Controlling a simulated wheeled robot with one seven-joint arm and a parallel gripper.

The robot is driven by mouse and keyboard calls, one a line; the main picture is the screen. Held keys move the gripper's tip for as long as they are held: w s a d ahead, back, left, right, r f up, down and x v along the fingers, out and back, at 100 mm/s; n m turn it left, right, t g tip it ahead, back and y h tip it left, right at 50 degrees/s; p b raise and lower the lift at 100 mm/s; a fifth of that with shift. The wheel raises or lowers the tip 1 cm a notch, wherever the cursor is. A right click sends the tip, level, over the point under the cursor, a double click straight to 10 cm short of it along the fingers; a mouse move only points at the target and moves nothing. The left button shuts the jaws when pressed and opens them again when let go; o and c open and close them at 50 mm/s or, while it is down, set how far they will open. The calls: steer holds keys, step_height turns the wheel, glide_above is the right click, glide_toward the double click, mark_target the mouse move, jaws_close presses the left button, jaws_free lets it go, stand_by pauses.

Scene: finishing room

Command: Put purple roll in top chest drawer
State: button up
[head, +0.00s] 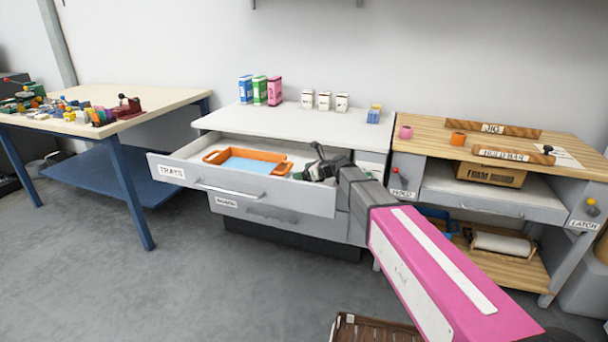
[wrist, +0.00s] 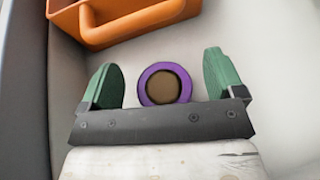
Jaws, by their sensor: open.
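The purple roll (wrist: 146,86), a ring with a brown middle, lies on the white floor of the open top drawer (head: 250,193) labelled TRAYS. My gripper (head: 314,166) reaches down into the right part of this drawer. In the wrist view, my gripper's green fingers (wrist: 160,70) are open, one on each side of the roll, with a gap to both. The roll is hidden in the head view.
An orange tray (head: 284,170) with a blue inside sits left of my gripper in the drawer; it also shows in the wrist view (wrist: 142,24). Boxes and jars stand on the chest top (head: 225,117). A workbench (head: 430,133) stands right, with pink and orange rolls.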

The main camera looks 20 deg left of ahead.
steer(key=v, duration=1.2)
steer(key=shift+r, duration=0.25)
